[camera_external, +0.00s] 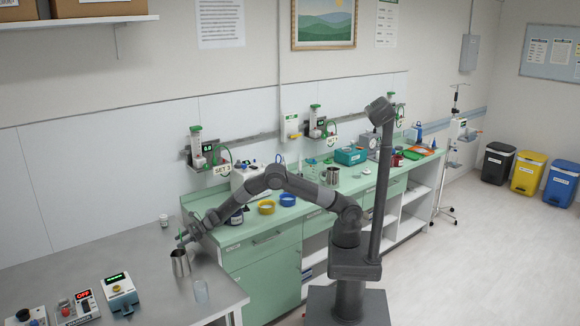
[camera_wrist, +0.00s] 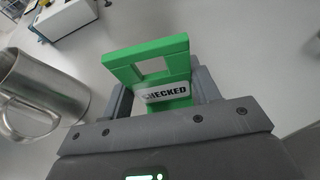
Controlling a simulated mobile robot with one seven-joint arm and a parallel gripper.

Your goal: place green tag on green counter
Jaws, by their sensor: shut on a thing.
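The green tag (camera_wrist: 150,62) is a flat green piece with a square hole and a white label reading "CHECKED". My gripper (camera_wrist: 163,92) is shut on it in the wrist view. In the external view my gripper (camera_external: 187,236) is at the left, above the grey table near its right end, beside the green counter. The tag is too small there to make out clearly. The green counter (camera_external: 239,232) runs along the wall to the right of the grey table, with green drawers and open white shelves below.
A steel mug (camera_external: 181,263) stands on the grey table (camera_external: 158,289) close to my gripper, also at the left of the wrist view (camera_wrist: 38,95). Yellow and blue rings (camera_external: 266,207) and several devices occupy the counter.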

